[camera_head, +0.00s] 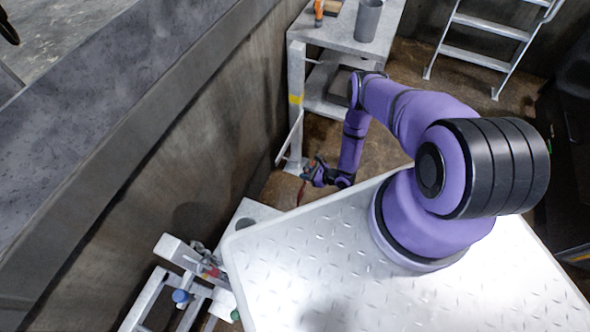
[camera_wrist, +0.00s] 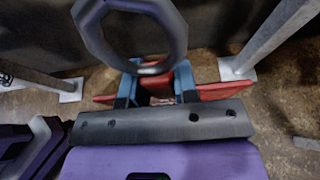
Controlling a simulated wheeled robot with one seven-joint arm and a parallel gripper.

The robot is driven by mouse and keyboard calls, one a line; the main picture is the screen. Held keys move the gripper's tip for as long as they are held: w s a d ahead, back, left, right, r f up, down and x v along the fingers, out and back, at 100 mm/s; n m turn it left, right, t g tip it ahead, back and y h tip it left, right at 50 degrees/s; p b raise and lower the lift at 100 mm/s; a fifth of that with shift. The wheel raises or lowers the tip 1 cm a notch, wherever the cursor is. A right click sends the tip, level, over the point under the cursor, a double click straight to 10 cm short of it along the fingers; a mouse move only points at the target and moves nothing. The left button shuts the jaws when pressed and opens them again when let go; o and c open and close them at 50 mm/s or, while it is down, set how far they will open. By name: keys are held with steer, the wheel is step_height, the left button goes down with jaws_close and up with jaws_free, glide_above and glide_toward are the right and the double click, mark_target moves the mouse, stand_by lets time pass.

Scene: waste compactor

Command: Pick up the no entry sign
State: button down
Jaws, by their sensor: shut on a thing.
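The no entry sign (camera_wrist: 220,91) shows in the wrist view as a flat red piece, seen nearly edge-on, reaching out on both sides of my gripper (camera_wrist: 158,85). Its face and marking cannot be made out. The two blue fingers are shut on it, and its middle is partly hidden by the fingers and a dark grey ring in front. In the head view my gripper (camera_head: 309,172) is low, beside the foot of the metal table, and a thin bit of red shows below it. I cannot tell whether the sign touches the floor.
A metal table (camera_head: 330,32) with a grey cup (camera_head: 368,20) and an orange-handled tool (camera_head: 318,12) stands close behind my gripper. A concrete wall (camera_head: 190,150) rises to the left. A ladder (camera_head: 490,40) stands at the back right. Brown floor lies between.

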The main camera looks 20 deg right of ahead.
steer(key=s+d, duration=0.7)
steer(key=shift+s+d, duration=0.4)
stand_by(0.8)
